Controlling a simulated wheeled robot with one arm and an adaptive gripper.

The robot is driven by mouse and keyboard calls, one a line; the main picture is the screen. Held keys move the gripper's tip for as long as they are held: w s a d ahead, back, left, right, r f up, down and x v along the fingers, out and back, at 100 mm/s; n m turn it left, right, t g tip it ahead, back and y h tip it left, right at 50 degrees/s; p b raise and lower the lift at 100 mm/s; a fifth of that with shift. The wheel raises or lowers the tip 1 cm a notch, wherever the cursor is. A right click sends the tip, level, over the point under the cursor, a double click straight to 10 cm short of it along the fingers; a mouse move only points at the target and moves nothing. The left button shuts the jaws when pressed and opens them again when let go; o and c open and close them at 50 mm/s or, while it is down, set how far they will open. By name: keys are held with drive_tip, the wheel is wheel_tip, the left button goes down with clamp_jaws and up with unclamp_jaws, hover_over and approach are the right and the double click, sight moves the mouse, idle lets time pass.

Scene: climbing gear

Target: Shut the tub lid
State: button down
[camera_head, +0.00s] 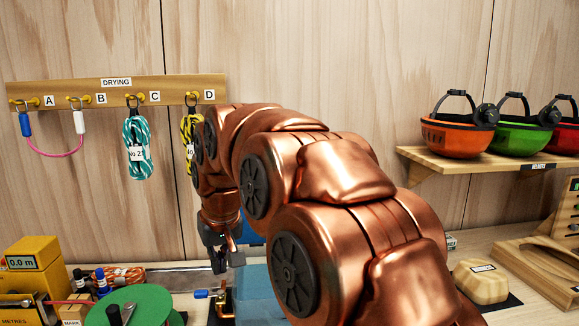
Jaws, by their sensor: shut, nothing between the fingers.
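A pale blue, see-through tub (252,284) stands on the bench at the lower middle, largely hidden behind my copper arm. A darker blue piece (254,239) shows above it, just right of my wrist. It may be the raised lid, but my arm covers too much of it to be sure. My gripper (227,264) points down at the tub's back left, shut and empty. I cannot tell whether it touches the tub or lid.
A green reel (135,306) and a yellow meter box (34,268) stand at the left. Ropes hang on the drying rail (70,94). Helmets sit on the shelf (480,165) at the right. A tan hold (481,282) lies below it.

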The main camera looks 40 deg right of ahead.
drive_tip(key=w+d+r+m+t+h+p, duration=0.1)
drive_tip(key=w+d+r+m+h, duration=0.15)
drive_tip(key=d+r, duration=0.6)
drive_tip(key=w+d+r+m+t+h, duration=0.1)
drive_tip(key=w+d+r, duration=0.3)
drive_tip(key=d, duration=0.7)
drive_tip(key=w+d+r+m+t+h+p, duration=0.1)
drive_tip(key=w+d+r+t, duration=0.1)
drive_tip(key=d+r, duration=0.6)
drive_tip(key=shift+w+d+f+p, duration=0.5)
drive_tip(key=shift+f+p, duration=0.35)
drive_tip(key=shift+f, duration=0.8)
drive_tip(key=shift+w+d+f+p, duration=0.3)
drive_tip(key=shift+d+f+p, duration=0.4)
drive_tip(key=shift+f, duration=0.9)
drive_tip(key=shift+w+d+f+p, duration=0.45)
drive_tip(key=shift+f+p, duration=0.5)
drive_tip(key=shift+f, duration=0.7)
drive_tip(key=shift+s, duration=0.1)
